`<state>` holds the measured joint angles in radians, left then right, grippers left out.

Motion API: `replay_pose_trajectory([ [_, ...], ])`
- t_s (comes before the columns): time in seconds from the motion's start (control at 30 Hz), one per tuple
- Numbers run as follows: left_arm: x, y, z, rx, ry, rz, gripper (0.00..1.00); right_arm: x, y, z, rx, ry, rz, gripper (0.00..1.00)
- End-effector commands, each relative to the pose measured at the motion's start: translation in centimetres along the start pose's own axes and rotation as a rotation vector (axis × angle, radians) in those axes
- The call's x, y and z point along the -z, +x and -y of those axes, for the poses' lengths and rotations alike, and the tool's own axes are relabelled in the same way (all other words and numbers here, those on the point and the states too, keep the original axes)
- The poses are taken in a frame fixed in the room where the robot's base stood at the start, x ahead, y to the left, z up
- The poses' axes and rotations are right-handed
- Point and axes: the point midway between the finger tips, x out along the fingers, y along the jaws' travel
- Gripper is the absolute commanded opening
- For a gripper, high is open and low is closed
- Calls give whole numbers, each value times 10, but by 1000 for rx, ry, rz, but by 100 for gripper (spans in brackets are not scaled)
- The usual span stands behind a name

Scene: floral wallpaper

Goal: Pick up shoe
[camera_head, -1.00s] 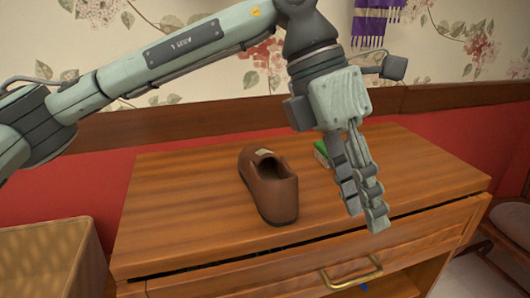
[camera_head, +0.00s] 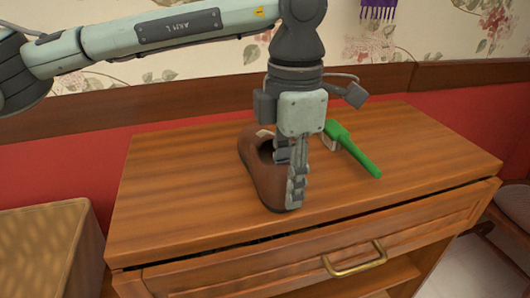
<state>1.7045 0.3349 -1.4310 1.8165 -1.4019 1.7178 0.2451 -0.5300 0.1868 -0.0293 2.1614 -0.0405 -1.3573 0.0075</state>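A brown shoe (camera_head: 262,178) stands upright on the wooden dresser top, its opening facing up. My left gripper (camera_head: 290,178) points down at the shoe's right side. One finger overlaps the shoe's opening and the other hangs in front of its right side wall. The fingers hide part of the shoe, and I cannot tell whether they press on it. My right gripper is out of view.
A green-handled object (camera_head: 354,150) lies on the dresser (camera_head: 190,190), right of the gripper. The dresser's drawer has a brass handle (camera_head: 355,260). A woven box (camera_head: 45,250) stands at the left. The dresser's right part is clear.

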Motion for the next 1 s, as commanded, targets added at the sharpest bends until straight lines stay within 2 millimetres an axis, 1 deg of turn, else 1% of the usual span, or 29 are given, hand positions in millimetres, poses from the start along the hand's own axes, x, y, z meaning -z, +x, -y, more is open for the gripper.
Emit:
replay_pose_trajectory([
  [0.17, 0, 0, 0, 0, -1, 1, 33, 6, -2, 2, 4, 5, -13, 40],
  [0.43, 0, 0, 0, 0, -1, 1, 0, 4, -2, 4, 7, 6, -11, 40],
  [0.9, 0, -2, 0, -1, 0, 3, 0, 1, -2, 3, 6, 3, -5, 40],
  [1.0, -1, -5, 0, -1, 0, 3, 0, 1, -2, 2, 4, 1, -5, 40],
])
